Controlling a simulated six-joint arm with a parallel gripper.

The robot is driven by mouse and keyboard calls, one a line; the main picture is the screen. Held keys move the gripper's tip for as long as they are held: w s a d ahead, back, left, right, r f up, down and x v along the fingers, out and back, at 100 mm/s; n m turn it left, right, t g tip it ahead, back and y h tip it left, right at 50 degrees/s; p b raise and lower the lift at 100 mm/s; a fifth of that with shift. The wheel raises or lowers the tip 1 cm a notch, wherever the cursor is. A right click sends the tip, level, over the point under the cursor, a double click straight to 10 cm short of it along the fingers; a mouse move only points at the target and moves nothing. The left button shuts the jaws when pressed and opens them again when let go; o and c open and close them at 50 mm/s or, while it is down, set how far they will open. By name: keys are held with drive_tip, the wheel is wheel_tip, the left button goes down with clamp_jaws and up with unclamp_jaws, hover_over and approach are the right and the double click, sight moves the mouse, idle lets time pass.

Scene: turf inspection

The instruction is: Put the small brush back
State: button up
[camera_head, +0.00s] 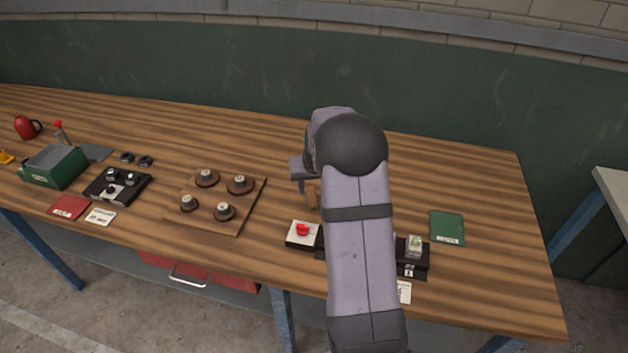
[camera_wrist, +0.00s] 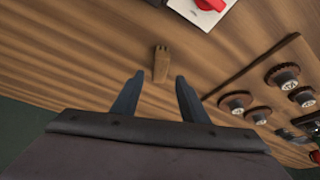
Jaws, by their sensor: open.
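A small tan wooden piece, which looks like the small brush (camera_wrist: 161,64), is on the wooden table just beyond my fingertips in the wrist view. It also shows in the head view (camera_head: 313,194), partly hidden by my arm. I cannot tell whether it stands or lies, and its bristles are not clear. My gripper (camera_wrist: 159,78) is open, with its two dark fingers apart and nothing visible held between them. In the head view my gripper (camera_head: 298,172) is low over the table, beside the brush.
A white block with a red knob (camera_head: 302,233) is close in front. A wooden board with several round knobs (camera_head: 240,218) lies to the left. A black stand (camera_head: 412,262) and a green booklet (camera_head: 447,228) are to the right. My arm hides part of the table. The back of the table is clear.

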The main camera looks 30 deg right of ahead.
drive_tip(key=shift+b+v, duration=0.5)
drive_tip(key=shift+v, duration=2.3)
drive_tip(key=shift+n+g+y, duration=0.5)
drive_tip(key=shift+n, duration=0.2)
drive_tip(key=s+a, duration=0.1)
drive_tip(key=a, duration=0.1)
drive_tip(key=s+a, duration=0.2)
drive_tip(key=a, duration=0.1)
drive_tip(key=s+a, duration=0.2)
drive_tip(key=a, duration=0.1)
drive_tip(key=shift+s+f, duration=0.25)
drive_tip(key=s+a+f+n+g, duration=0.1)
drive_tip(key=s+a, duration=0.5)
drive_tip(key=s, duration=0.4)
drive_tip(key=s+a+f+n+g, duration=0.2)
drive_tip(key=s+a, duration=0.5)
drive_tip(key=s, duration=0.4)
drive_tip(key=shift+s+y, duration=0.15)
drive_tip(key=shift+y, duration=0.25)
drive_tip(key=shift+f, duration=0.3)
wheel_tip(320, 180, down, 38)
drive_tip(key=b, duration=3.8)
